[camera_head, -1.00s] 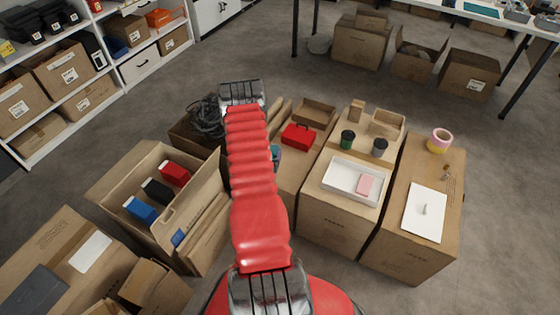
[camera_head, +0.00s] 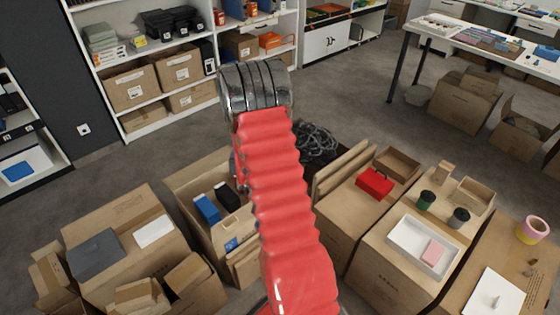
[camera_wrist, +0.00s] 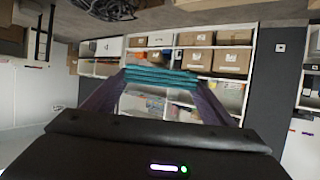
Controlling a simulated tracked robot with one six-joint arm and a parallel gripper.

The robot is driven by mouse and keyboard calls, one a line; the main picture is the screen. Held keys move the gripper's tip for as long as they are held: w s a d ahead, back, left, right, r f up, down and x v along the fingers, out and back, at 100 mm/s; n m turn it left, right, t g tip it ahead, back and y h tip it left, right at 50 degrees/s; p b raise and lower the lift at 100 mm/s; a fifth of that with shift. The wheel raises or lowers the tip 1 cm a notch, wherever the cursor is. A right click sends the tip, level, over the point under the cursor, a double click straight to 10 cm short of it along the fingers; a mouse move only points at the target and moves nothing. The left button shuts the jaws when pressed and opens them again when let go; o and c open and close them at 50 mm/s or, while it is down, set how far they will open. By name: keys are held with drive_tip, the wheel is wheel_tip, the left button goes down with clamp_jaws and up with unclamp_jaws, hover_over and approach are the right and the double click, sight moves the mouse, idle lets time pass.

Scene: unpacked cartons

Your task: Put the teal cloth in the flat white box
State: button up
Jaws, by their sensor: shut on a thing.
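The teal cloth (camera_wrist: 160,76), a folded bundle, shows in the wrist view between the tips of my gripper (camera_wrist: 162,84). My gripper is shut on it and holds it up, clear of any surface. In the head view my red arm hides the gripper and the cloth. The flat white box (camera_head: 405,236) sits on a carton at the right in the head view. A pink block (camera_head: 433,251) lies in its right part; its left part is bare. My gripper is well away from the box, to its left.
A red case (camera_head: 375,183) lies on a carton left of the box. A green-black cup (camera_head: 426,200) and a grey cup (camera_head: 459,218) stand behind the box. An open carton (camera_head: 190,190) with blue and black items is left of my arm. Shelves (camera_head: 147,128) stand behind.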

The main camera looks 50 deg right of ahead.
drive_tip(key=w+a+r+n+t+y, duration=0.1)
drive_tip(key=a+r, duration=0.4)
drive_tip(key=a, duration=0.7)
drive_tip(key=a+r+n+t+y, duration=0.1)
drive_tip(key=a+r+n+y, duration=0.3)
drive_tip(key=a, duration=0.9)
drive_tip(key=w+a+r+n+t+y, duration=0.1)
drive_tip(key=a+r+n+y, duration=0.2)
drive_tip(key=a+r, duration=0.4)
drive_tip(key=a, duration=0.5)
drive_tip(key=shift+w+a+r+y, duration=0.15)
drive_tip(key=shift+w+r+y, duration=0.15)
drive_tip(key=shift+a, duration=0.9)
